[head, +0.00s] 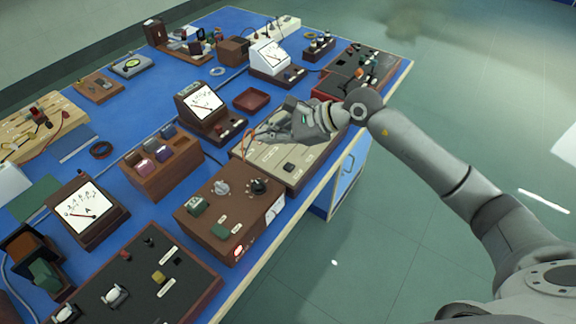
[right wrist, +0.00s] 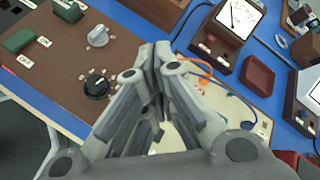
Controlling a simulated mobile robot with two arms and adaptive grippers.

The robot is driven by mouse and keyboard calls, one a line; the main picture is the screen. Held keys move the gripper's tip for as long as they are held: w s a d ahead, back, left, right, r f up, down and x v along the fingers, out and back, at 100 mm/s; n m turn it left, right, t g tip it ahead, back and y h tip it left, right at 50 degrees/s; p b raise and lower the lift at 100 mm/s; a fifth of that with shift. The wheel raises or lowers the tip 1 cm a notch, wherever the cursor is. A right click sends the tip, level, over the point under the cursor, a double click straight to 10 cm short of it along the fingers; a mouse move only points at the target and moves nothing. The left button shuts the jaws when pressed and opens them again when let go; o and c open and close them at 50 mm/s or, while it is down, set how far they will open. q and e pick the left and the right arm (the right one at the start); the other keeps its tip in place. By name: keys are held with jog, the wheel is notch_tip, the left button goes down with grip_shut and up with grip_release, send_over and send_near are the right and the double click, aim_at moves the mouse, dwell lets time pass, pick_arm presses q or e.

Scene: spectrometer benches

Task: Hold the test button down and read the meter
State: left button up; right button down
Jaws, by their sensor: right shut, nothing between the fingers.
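My right gripper (head: 252,136) is shut and empty above the beige panel (head: 262,157). In the right wrist view its fingertips (right wrist: 156,50) meet beside the brown box with knobs. A dark square button (head: 289,167) sits on the beige panel, below and right of the fingertips; I cannot read its label. A wooden-cased meter (head: 201,99) stands behind the panel, and its face also shows in the right wrist view (right wrist: 238,18). Another meter (head: 85,211) is at the left and a white one (head: 270,57) farther back. Which meter belongs to the button is unclear. My left gripper is out of view.
The brown box (head: 212,225) has a black knob (head: 259,186), a grey knob (head: 222,187) and green blocks. A red tray (head: 252,99) and a wooden block holder (head: 162,180) stand behind. Orange and blue leads lie near my fingers. The floor beyond the right edge is clear.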

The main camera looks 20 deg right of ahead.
jog(key=d, duration=0.1)
jog(key=d+n+h, duration=0.1)
jog(key=w+d+f+h, duration=0.1)
jog(key=d, duration=0.1)
jog(key=shift+d+f, duration=0.1)
jog(key=b, duration=0.4)
send_over(288, 169)
notch_tip(288, 169, down, 7)
jog(key=shift+f, duration=0.1)
jog(key=shift+w+f+b, duration=0.1)
jog(key=shift+f+b, duration=0.45)
jog(key=shift+f, duration=0.25)
dwell(0.8)
jog(key=shift+f+b, duration=0.4)
jog(key=shift+b, duration=0.2)
